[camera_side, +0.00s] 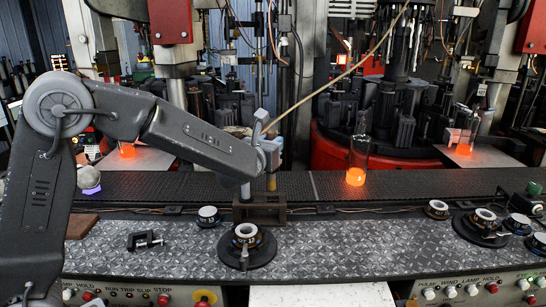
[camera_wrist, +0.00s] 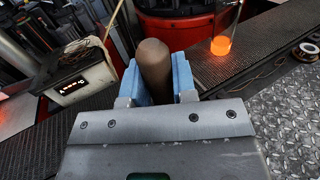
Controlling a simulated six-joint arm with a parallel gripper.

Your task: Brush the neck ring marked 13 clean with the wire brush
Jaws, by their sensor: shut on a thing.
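My gripper (camera_side: 271,160) is over the rack at the bench's rear edge. In the wrist view its blue fingers (camera_wrist: 156,80) are shut on a brown, rounded handle (camera_wrist: 154,65), which I take for the wire brush. In the side view a tan length of it (camera_side: 271,183) shows below the fingers, above the dark rack (camera_side: 262,212). Its bristles are hidden. Several dark rings with pale tops lie on the plate: one (camera_side: 208,215) behind left, one (camera_side: 246,233) on a round base in front of the rack, others (camera_side: 437,208) at right. I cannot read 13 on any.
A black clamp-like part (camera_side: 145,240) lies left on the tread plate (camera_side: 330,245). A glowing bottle (camera_side: 356,165) stands on the conveyor (camera_side: 420,184) behind. A long thin rod (camera_side: 335,78) slants up behind my gripper.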

